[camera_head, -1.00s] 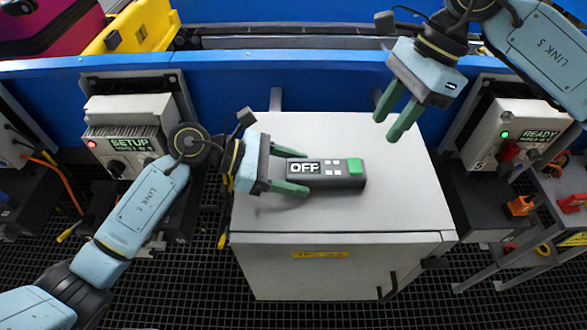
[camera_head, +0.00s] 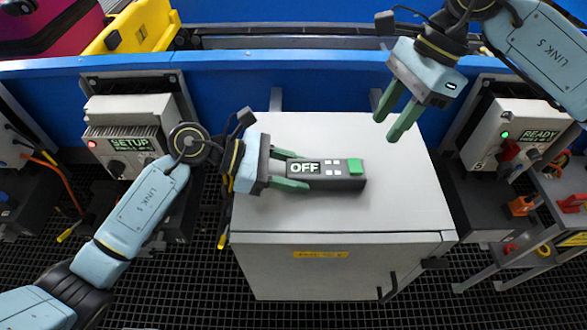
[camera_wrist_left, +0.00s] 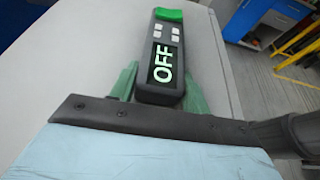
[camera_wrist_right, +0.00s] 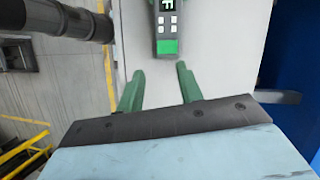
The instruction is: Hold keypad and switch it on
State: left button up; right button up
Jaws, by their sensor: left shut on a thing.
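The keypad (camera_head: 335,174) is a dark grey bar on top of the pale cabinet. Its screen reads OFF, with small white buttons and a green button at its right end. In the left wrist view the keypad (camera_wrist_left: 167,48) points away from the gripper, screen end nearest. My left gripper (camera_head: 298,171) is shut on the screen end, one green finger on each side. My right gripper (camera_head: 391,126) is open and empty, above and to the right of the keypad. In the right wrist view the keypad's green end (camera_wrist_right: 167,47) lies ahead, beyond the fingertips.
The cabinet top (camera_head: 390,205) is otherwise clear. A box reading SETUP (camera_head: 130,130) stands at left and one reading READY (camera_head: 512,135) at right. A blue conveyor side wall (camera_head: 320,85) runs behind. Yellow and pink cases sit at the upper left.

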jog(key=c, duration=0.6)
grip_shut()
jog(key=d+r+n+y, duration=0.1)
jog(key=n, duration=1)
jog(key=d+r+n+y, duration=0.1)
jog(key=d+n+y, duration=0.1)
jog(key=n, duration=0.9)
jog(key=d+r+n+y, duration=0.1)
jog(key=n, duration=1)
jog(key=shift+s+d+t+y, duration=0.1)
jog(key=shift+d+t+y, duration=0.2)
jog(key=shift+d+y, duration=0.1)
